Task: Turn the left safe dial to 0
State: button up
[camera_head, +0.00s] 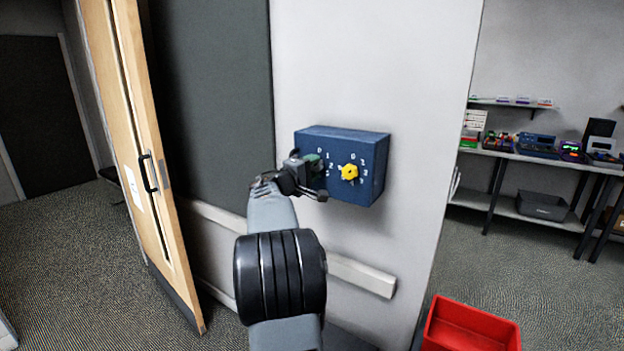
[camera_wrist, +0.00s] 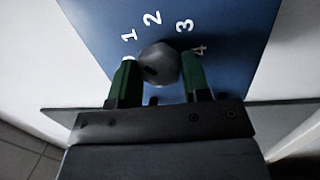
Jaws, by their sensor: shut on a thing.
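The blue safe box (camera_head: 345,145) is fixed to a pale wall panel and carries two dials side by side. The left dial is mostly hidden behind my gripper (camera_head: 314,172) in the head view. In the wrist view the left dial (camera_wrist: 160,64) is a dark grey knob with a small dark slot on its left side. The green fingers of my gripper (camera_wrist: 158,78) are on both sides of this knob, shut on it. Printed numerals 1, 2, 3 and 4 show around it; the 0 is not clear there. The right dial (camera_head: 349,172) is yellow and untouched.
An open wooden door (camera_head: 150,150) with a black handle stands to the left. A red bin (camera_head: 470,328) is on the floor at lower right. A white rail (camera_head: 360,274) runs along the wall below the box. A workbench (camera_head: 540,158) with equipment stands at right.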

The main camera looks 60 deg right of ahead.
jog(key=n+b, duration=0.1)
jog(key=n, duration=0.1)
jog(key=n+b, duration=0.1)
jog(key=n, duration=0.2)
jog(key=shift+f+t+h, duration=0.1)
jog(key=shift+t+h, duration=0.2)
jog(key=n+t+b, duration=0.1)
jog(key=n, duration=0.4)
jog(key=shift+s, duration=0.1)
jog(key=shift+n, duration=0.5)
jog(key=o, duration=0.9)
jog(key=a, duration=0.4)
jog(key=a+f+b, duration=0.1)
jog(key=a, duration=0.4)
jog(key=a+b, duration=0.1)
jog(key=a, duration=0.3)
jog(key=shift+a+f, duration=0.35)
jog(key=shift+f, duration=0.05)
